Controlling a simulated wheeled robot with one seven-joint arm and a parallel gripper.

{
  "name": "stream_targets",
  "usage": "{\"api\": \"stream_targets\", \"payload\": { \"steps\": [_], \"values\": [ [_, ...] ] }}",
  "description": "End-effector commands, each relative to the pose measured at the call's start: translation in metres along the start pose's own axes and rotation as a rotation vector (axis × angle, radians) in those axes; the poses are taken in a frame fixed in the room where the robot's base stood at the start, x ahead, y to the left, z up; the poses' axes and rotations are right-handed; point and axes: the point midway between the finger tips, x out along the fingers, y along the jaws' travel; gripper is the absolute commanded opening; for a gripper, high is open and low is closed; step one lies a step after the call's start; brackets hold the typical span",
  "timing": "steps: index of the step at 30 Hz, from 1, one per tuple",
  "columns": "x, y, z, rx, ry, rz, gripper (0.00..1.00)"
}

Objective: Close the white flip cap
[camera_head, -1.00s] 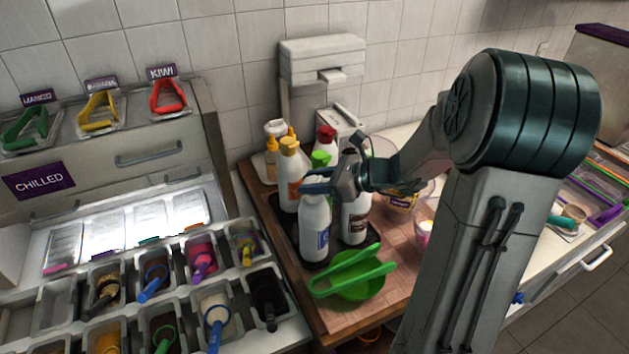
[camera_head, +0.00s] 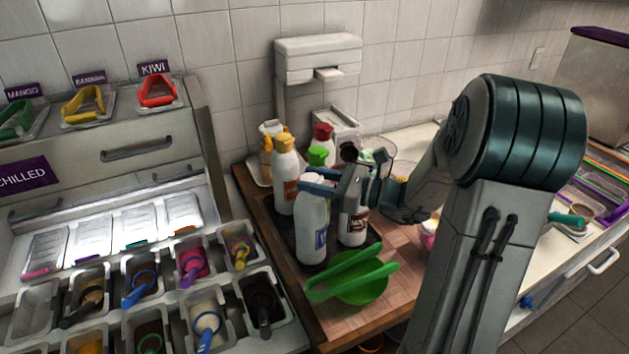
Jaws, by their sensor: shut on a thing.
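The white bottle with a blue label (camera_head: 312,228) stands upright at the front of the bottle group on the dark tray (camera_head: 285,232). My gripper (camera_head: 317,184) is at the top of this bottle, with its fingers shut on its upper end. The fingers cover most of the white flip cap, so I cannot tell whether it is open or closed.
A brown-labelled bottle (camera_head: 353,226) with a dark top stands close to the right. Orange-topped (camera_head: 285,180), green-topped (camera_head: 317,157) and red-topped (camera_head: 323,138) bottles crowd behind. A green bowl (camera_head: 362,290) with green tongs (camera_head: 345,272) sits in front. Topping bins fill the left.

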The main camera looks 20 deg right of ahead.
Motion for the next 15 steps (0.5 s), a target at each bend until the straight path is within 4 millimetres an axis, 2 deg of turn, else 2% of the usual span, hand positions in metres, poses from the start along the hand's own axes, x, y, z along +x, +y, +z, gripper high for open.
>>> {"api": "stream_targets", "payload": {
  "steps": [1,2,3,11,15],
  "values": [
    [0.000,0.000,0.000,0.000,0.000,-0.001,0.47],
    [0.000,0.000,0.000,0.000,0.001,-0.001,0.55],
    [0.000,0.000,0.000,0.000,0.001,-0.001,0.58],
    [-0.001,0.000,0.000,0.000,0.001,-0.001,0.58],
    [-0.011,-0.001,-0.001,-0.001,0.002,-0.004,0.58]
  ]
}}
